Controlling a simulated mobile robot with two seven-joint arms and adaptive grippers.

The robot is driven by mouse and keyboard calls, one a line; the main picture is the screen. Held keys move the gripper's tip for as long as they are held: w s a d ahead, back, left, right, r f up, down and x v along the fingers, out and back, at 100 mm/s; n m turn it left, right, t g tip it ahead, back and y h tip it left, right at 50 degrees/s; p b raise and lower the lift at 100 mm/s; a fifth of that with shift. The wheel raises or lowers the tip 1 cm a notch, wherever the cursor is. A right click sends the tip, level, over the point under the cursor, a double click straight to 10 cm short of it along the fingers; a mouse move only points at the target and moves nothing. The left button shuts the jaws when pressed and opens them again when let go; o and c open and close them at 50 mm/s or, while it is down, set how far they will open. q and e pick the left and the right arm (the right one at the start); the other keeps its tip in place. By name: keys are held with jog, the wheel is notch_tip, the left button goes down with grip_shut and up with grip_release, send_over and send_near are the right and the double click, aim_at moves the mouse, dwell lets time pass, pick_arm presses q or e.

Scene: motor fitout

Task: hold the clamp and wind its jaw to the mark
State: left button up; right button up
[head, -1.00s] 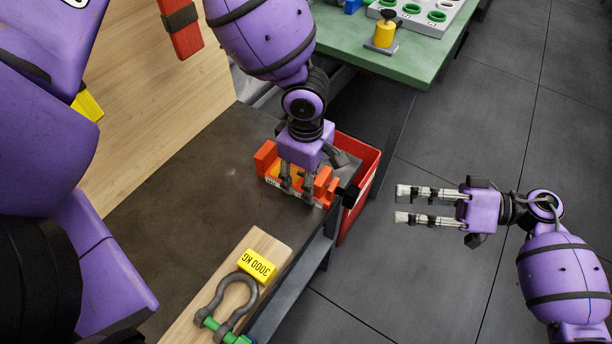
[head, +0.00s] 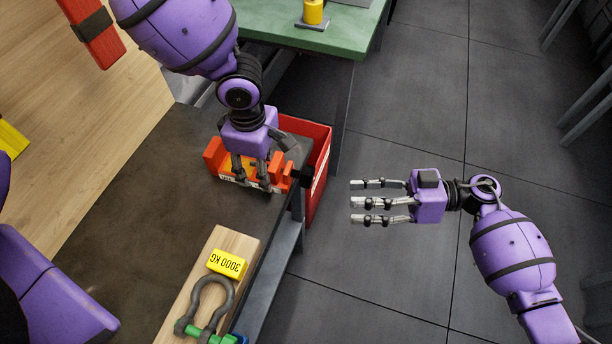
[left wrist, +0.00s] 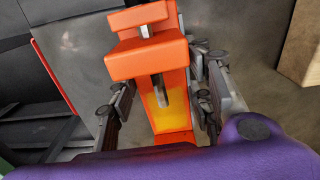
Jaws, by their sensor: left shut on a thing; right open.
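The orange clamp (head: 213,155) lies near the right edge of the dark bench, with a yellow strip along its bed. A black knob (head: 307,172) sits at its right end, over the edge. My left gripper (head: 253,184) comes down from above and is shut on the clamp's body. In the left wrist view its fingers (left wrist: 160,104) press both sides of the orange clamp (left wrist: 147,62). My right gripper (head: 357,202) is open and empty over the floor, right of the knob and apart from it. The mark cannot be made out.
A red bin (head: 321,170) stands behind the clamp, beside the bench edge. A wooden board (head: 205,262) with a yellow 3000 KG block (head: 227,263) and a grey shackle (head: 208,300) lies nearer. A green table (head: 330,38) is at the back.

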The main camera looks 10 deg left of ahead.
aim_at(312, 181)
jog(key=a+m+t, duration=0.1)
jog(key=a+m, duration=0.3)
jog(key=m, duration=0.7)
jog(key=w+a+m+t+y, duration=0.1)
jog(key=a+m, duration=0.3)
jog(key=m, duration=0.7)
jog(key=a+r+m+t, duration=0.1)
jog(key=a+m, duration=0.3)
jog(key=m, duration=0.7)
jog(key=shift+w+t+y, duration=0.3)
jog(key=shift+w+t, duration=0.05)
jog(key=shift+t, duration=0.05)
jog(key=shift+c, duration=0.2)
